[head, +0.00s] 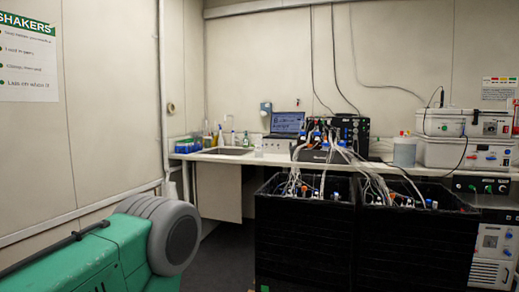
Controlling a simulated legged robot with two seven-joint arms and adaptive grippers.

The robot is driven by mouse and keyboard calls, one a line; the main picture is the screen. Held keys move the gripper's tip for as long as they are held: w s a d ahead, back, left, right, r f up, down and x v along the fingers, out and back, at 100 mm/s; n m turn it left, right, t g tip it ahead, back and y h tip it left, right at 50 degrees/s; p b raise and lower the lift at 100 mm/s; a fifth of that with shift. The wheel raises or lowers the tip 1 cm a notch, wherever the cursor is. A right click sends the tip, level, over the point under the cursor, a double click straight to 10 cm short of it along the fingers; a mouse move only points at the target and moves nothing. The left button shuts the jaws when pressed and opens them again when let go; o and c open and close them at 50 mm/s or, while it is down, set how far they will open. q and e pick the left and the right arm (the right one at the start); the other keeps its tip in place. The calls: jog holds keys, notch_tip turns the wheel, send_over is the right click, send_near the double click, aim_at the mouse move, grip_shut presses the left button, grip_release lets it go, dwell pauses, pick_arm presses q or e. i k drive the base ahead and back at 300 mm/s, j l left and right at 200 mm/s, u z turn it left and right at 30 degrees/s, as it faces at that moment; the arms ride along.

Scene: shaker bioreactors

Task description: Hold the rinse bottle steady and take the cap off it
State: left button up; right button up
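Neither of my grippers is in the head view. Several small bottles stand at the back by the sink (226,151), among them a pale one with a greenish top (245,140) and a yellowish one (207,141). They are far off and small. I cannot tell which of them, if any, is the rinse bottle, and no cap can be made out clearly.
A white bench (222,159) runs along the back wall, with a laptop (287,124), tubed black equipment (340,133) and a clear tub (404,152). Large black crates (303,242) block the front right. White instruments (447,122) stack at right. Dark floor (226,255) shows left of the crates.

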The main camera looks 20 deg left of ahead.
aim_at(258, 141)
jog(key=i+j+u, duration=1)
jog(key=i, duration=0.3)
jog(key=i+u, duration=0.3)
jog(key=i, duration=0.15)
jog(key=i+z, duration=0.1)
jog(key=i, duration=0.4)
jog(key=i+j+z, duration=0.1)
jog(key=i, duration=0.35)
jog(key=i+j, duration=0.1)
jog(key=i, duration=0.4)
jog(key=i+j+z, duration=0.15)
jog(key=i, duration=0.35)
jog(key=i+j+z, duration=0.1)
jog(key=i, duration=0.35)
